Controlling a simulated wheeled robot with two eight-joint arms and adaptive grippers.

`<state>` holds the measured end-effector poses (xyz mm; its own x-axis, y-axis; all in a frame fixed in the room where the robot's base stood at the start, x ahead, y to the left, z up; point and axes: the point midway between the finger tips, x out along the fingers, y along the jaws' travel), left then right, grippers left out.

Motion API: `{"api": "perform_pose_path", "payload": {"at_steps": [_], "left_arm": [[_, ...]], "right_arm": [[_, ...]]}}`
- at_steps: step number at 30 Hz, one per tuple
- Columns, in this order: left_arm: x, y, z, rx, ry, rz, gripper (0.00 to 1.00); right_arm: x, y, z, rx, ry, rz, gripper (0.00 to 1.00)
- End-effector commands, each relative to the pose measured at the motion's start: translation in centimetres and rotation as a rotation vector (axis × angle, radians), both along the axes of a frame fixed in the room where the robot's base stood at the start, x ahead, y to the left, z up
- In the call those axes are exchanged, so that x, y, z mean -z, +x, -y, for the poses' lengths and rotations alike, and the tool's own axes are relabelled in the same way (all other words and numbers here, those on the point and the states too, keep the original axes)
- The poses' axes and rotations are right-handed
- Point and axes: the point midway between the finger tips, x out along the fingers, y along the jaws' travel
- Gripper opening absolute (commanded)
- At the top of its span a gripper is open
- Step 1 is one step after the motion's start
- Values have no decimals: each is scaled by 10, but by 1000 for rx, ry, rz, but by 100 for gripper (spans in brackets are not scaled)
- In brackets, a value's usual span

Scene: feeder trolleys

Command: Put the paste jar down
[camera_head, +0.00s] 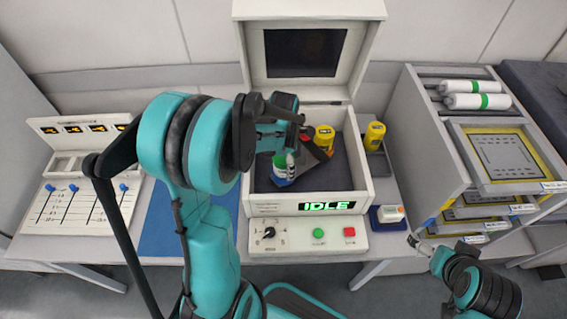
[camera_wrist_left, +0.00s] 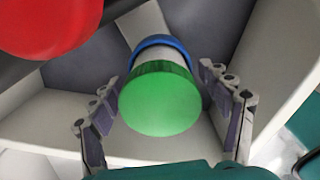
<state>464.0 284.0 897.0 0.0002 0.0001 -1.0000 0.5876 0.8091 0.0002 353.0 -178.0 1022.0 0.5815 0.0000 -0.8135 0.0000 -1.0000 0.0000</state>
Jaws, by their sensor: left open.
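A paste jar with a green lid, white body and blue base (camera_head: 284,168) stands inside the open machine box (camera_head: 257,150), on its dark floor. My left gripper (camera_head: 289,146) is just above and behind it. In the left wrist view the jar's green lid (camera_wrist_left: 160,103) lies between my open left fingers (camera_wrist_left: 157,82), with a gap on each side. My left gripper covers part of the box in the head view. My right gripper (camera_head: 418,244) is at the lower right, away from the jar; its jaws are too small to judge.
A yellow jar (camera_head: 324,137) stands in the box; another (camera_head: 374,136) is outside it, to the right. A red round thing (camera_wrist_left: 48,22) is near my left gripper. The box walls are close around it. A rack (camera_head: 440,170) stands at the right.

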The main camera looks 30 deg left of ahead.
Motion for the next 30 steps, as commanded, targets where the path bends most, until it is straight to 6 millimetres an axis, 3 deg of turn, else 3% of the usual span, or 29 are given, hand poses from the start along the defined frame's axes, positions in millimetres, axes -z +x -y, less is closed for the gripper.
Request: {"api": "perform_pose_path", "payload": {"at_steps": [5,15,23,26,30], "left_arm": [[-20,0,0,0,0,0,77],[-94,0,0,0,0,0,77],[-122,-1,1,11,0,3,77],[-130,-6,7,111,7,26,77],[-147,-23,27,482,51,110,77]], "right_arm": [[-10,0,0,0,0,0,100],[-36,0,0,0,0,0,100],[-43,0,0,0,0,0,100],[-43,0,0,0,0,0,100],[-43,0,0,0,0,0,100]]}}
